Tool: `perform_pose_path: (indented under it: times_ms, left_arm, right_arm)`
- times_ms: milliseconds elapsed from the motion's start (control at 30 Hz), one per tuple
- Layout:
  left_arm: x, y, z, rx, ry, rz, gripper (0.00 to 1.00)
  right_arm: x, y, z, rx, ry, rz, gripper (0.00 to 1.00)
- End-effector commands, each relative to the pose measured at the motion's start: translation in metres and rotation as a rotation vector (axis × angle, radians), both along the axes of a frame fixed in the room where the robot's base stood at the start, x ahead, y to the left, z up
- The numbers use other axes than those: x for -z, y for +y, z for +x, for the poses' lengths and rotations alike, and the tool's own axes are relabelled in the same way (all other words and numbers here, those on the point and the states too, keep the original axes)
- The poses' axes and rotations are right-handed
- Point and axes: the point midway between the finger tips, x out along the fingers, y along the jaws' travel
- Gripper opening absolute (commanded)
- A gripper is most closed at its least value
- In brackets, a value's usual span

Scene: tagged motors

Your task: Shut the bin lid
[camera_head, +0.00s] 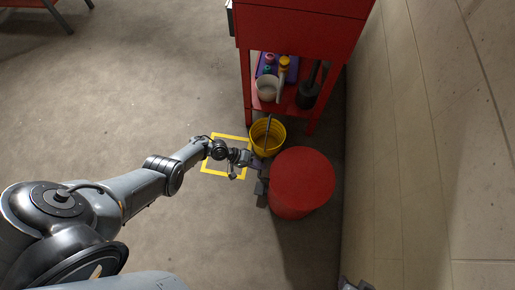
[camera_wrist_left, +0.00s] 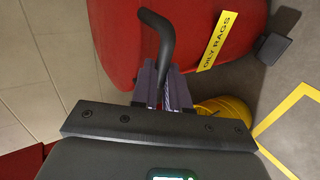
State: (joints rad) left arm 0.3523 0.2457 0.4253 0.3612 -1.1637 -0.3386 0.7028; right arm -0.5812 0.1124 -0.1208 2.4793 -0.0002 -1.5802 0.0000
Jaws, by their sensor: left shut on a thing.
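The bin (camera_head: 292,207) is a red drum with a round red lid (camera_head: 303,175), standing right of my left gripper in the head view. The lid lies over the drum's top; I cannot tell whether it is fully seated. In the left wrist view the red bin (camera_wrist_left: 105,40) carries a yellow "OILY RAGS" label (camera_wrist_left: 217,40). My left gripper (camera_wrist_left: 163,78) is shut on the bent black handle (camera_wrist_left: 160,30) at the bin's side. In the head view the left gripper (camera_head: 254,163) meets the bin's left edge. Only a small dark piece, perhaps my right gripper (camera_head: 354,285), shows at the bottom edge.
A yellow bucket (camera_head: 267,148) stands just behind the gripper, below a red cart (camera_head: 300,30) holding a white pot (camera_head: 267,89) and other items. A yellow square (camera_head: 222,174) marks the floor. A dark pedal (camera_wrist_left: 272,48) is by the bin. A wall (camera_head: 420,150) stands right; open floor lies left.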

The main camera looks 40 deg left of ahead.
Motion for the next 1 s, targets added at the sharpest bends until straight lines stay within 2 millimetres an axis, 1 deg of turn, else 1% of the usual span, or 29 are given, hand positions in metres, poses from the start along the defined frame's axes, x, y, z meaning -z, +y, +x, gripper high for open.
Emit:
perform_pose_path:
  times_ms: [33,400,433,500,600,1000]
  left_arm:
    - [0.0207,0.0063,-0.0138,-0.007,0.041,0.026,0.00]
    - [0.0220,0.0058,-0.0145,-0.007,0.045,0.024,0.00]
    - [0.0220,0.0058,-0.0145,-0.007,0.045,0.024,0.16]
    - [0.0222,0.0056,-0.0147,-0.008,0.046,0.024,0.27]
    - [0.0218,0.0056,-0.0146,-0.008,0.046,0.025,0.40]
    - [0.0196,0.0053,-0.0140,-0.008,0.043,0.023,0.40]
  right_arm:
    - [0.0056,-0.0001,0.0003,0.000,-0.001,0.000,0.43]
    - [0.0057,-0.0016,0.0011,-0.003,-0.004,-0.006,0.43]
    - [0.0057,-0.0018,0.0010,-0.004,-0.004,-0.007,0.43]
    - [0.0056,-0.0021,0.0009,-0.005,-0.003,-0.008,0.43]
    - [0.0055,-0.0031,0.0006,-0.007,-0.003,-0.013,0.43]
    - [0.0044,-0.0026,0.0004,-0.005,-0.002,-0.010,0.43]
